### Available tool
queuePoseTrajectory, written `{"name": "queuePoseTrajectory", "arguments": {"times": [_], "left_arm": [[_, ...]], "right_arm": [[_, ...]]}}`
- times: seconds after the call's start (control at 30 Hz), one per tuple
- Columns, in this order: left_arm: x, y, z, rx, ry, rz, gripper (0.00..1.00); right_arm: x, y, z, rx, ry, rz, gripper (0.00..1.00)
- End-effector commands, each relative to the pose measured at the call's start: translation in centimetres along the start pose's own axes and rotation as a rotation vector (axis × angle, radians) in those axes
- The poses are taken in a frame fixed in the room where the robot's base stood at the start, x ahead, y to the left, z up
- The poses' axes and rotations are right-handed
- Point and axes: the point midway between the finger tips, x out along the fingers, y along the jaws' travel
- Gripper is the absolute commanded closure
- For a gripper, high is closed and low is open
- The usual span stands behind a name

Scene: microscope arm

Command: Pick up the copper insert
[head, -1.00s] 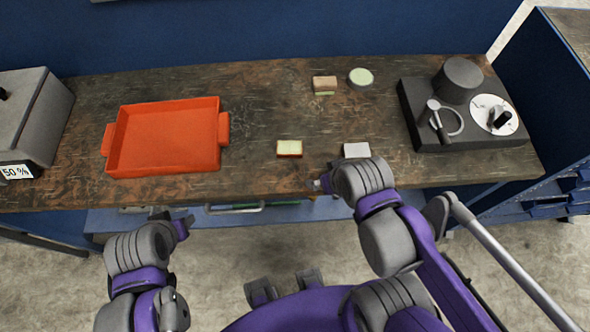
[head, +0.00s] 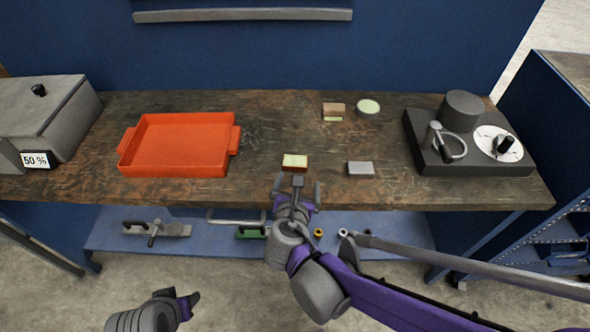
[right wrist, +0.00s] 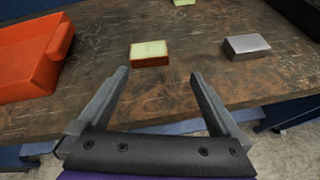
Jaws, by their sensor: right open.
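A small gold or copper coloured ring (head: 318,233) lies on the blue lower shelf (head: 400,232); it looks most like the copper insert, but it is too small to be sure. A silver ring (head: 343,232) and a dark one (head: 367,232) lie to its right. My right gripper (head: 297,187) is open and empty at the bench's front edge, above and left of these rings. In the right wrist view its open fingers (right wrist: 160,80) point toward a cream-topped, red-sided block (right wrist: 150,53), without touching it. My left gripper (head: 193,301) is low at the front; its opening is unclear.
The bench top holds an orange tray (head: 180,169), a grey block (head: 361,168), a tan and green block (head: 333,111), a green disc (head: 368,107), a black device (head: 470,166) and a 50 % box (head: 45,115). A green-handled tool (head: 250,232) lies on the shelf.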

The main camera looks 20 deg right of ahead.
Motion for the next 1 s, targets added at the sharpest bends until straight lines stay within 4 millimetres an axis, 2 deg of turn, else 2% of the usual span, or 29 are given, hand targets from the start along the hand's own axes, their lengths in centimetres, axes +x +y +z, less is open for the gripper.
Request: {"name": "queuePoseTrajectory", "arguments": {"times": [0.1,0.2,0.4,0.67,0.9,1.0], "left_arm": [[0.5,0.0,0.3,0.000,-0.002,0.000,0.50],[0.6,0.0,0.4,0.000,-0.002,0.000,0.50],[0.9,0.0,0.6,0.000,-0.004,0.000,0.50],[1.1,0.0,0.7,0.000,-0.004,0.000,0.50],[1.3,0.0,0.8,0.000,-0.005,0.000,0.50],[1.4,0.0,0.8,0.000,-0.005,0.000,0.50]], "right_arm": [[0.4,1.6,-0.2,-0.158,-0.047,0.029,0.00],[1.2,2.0,0.0,-0.204,-0.062,0.033,0.00],[4.4,2.1,0.2,-0.203,-0.062,0.031,0.00],[6.6,2.2,0.4,-0.202,-0.061,0.033,0.00],[10.2,2.2,0.8,-0.201,-0.061,0.031,0.00],[10.9,2.2,0.8,-0.201,-0.061,0.033,0.00]]}}
